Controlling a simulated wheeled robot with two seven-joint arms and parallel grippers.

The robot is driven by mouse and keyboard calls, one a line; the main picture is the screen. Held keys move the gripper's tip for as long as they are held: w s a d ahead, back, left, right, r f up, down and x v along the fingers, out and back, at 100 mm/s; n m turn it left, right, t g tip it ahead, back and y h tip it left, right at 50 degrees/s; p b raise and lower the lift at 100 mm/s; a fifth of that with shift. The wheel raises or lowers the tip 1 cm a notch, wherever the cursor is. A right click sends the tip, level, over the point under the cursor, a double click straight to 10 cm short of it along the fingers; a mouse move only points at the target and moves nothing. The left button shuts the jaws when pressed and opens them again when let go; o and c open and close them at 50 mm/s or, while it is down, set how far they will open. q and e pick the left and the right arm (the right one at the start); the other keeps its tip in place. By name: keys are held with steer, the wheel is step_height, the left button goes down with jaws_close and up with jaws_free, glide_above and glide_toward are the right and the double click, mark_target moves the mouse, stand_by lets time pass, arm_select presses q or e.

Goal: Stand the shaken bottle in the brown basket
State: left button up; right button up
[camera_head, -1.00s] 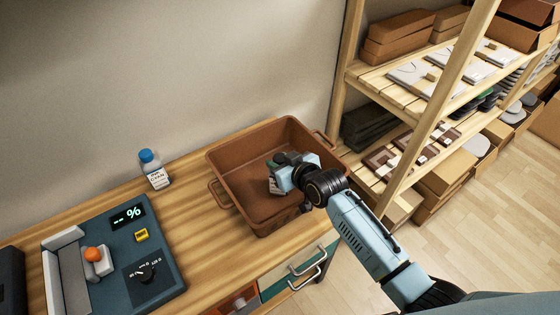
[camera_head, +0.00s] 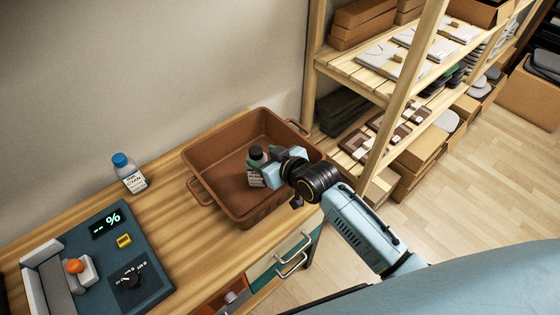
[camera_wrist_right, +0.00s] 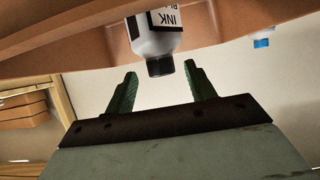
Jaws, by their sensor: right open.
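A white bottle with a dark cap and an "INK" label (camera_head: 257,168) stands upright, as far as I can see, inside the brown basket (camera_head: 208,150). It also shows in the right wrist view (camera_wrist_right: 154,38), cap toward me, just past the fingertips. My right gripper (camera_wrist_right: 158,78) is open, its two green fingers apart with a gap between them and the bottle. My left gripper is not in view.
A blue-capped white bottle (camera_head: 130,174) stands on the wooden table (camera_head: 185,225) left of the basket. A dark device with a "%" display (camera_head: 105,224) lies at the front left. A wooden shelf (camera_head: 375,78) with boxes stands right of the basket.

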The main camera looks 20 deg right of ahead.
steer(key=v, duration=0.7)
steer(key=shift+s+p, duration=0.3)
steer(key=shift+p, duration=0.05)
steer(key=shift+d+r, duration=0.1)
